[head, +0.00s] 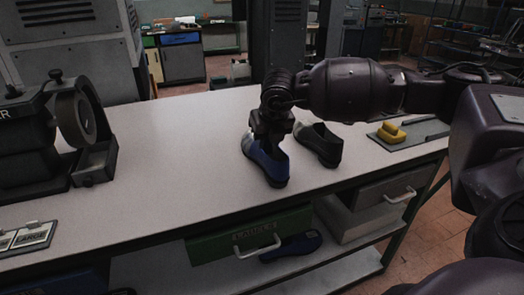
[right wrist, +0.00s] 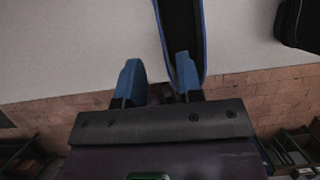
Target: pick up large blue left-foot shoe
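The blue shoe (head: 272,167) stands on the light bench top, its heel toward the front edge. My right gripper (head: 270,140) is above and at this shoe, pointing down and hiding part of it. In the right wrist view the two blue fingers (right wrist: 158,82) are apart. The blue-edged shoe (right wrist: 181,35) reaches down to them; the right finger overlaps its opening and the left finger is outside its left edge. I cannot tell whether either touches. A dark shoe (head: 319,146) stands just to the right. My left gripper is not in view.
A machine with a round wheel (head: 76,118) stands at the left of the bench. Label cards (head: 28,237) lie at the front left. A yellow object (head: 391,132) sits on a grey plate at the right. Another dark blue shoe (head: 291,247) lies on the lower shelf. The middle left bench top is clear.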

